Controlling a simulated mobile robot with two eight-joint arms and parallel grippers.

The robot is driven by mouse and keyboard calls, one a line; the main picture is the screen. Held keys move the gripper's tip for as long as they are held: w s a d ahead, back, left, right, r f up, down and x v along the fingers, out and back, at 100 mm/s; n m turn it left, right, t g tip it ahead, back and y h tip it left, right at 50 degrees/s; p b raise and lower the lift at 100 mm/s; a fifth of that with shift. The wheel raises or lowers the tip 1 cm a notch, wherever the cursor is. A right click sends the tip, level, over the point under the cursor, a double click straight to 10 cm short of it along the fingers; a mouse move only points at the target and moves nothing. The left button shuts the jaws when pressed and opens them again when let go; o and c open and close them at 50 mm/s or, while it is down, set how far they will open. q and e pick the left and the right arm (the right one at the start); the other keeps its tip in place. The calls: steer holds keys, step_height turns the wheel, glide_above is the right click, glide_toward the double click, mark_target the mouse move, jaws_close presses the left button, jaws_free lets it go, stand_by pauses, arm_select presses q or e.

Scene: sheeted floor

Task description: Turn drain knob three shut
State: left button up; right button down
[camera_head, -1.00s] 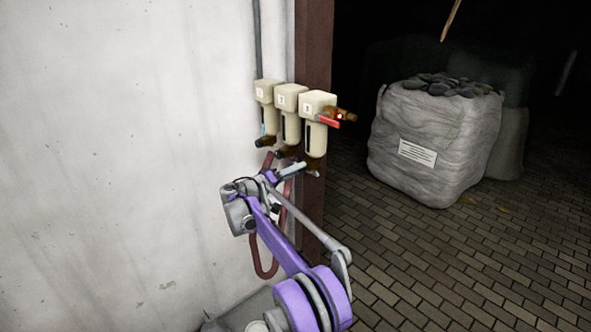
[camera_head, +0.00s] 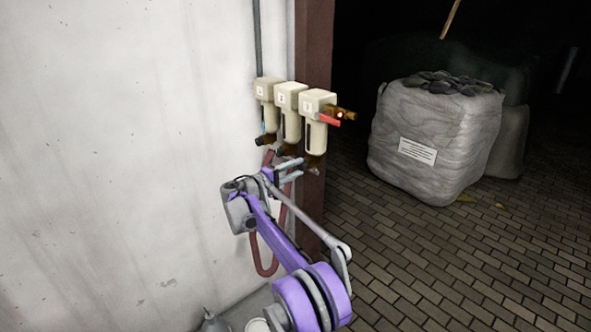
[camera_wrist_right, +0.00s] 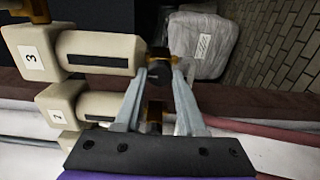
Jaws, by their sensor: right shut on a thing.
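Three cream filter units hang in a row on the wall's edge. The unit labelled 3 (camera_head: 318,103) is the nearest, and it also shows at the top left of the right wrist view (camera_wrist_right: 100,52). Drain knob three (camera_wrist_right: 159,56) is the dark piece at the end of its bowl. My right gripper (camera_head: 302,165) is under this unit. In the right wrist view its fingertips (camera_wrist_right: 163,62) lie on both sides of the knob, shut on it. The fingers partly hide the knob, and its turn position cannot be read. My left gripper is not in view.
The unit labelled 2 (camera_head: 290,98) stands close beside unit three, with another unit (camera_head: 266,92) beyond it. A red lever (camera_head: 330,120) sits on a brass valve. A dark red hose (camera_head: 257,255) loops below. A wrapped bulk bag (camera_head: 430,150) stands right on open brick floor.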

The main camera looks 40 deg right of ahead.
stand_by(0.4)
steer(key=c, duration=0.5)
jaws_free()
steer(key=shift+a, duration=0.1)
steer(key=s+a+b, duration=0.1)
steer(key=a, duration=0.9)
steer(key=shift+a, duration=0.35)
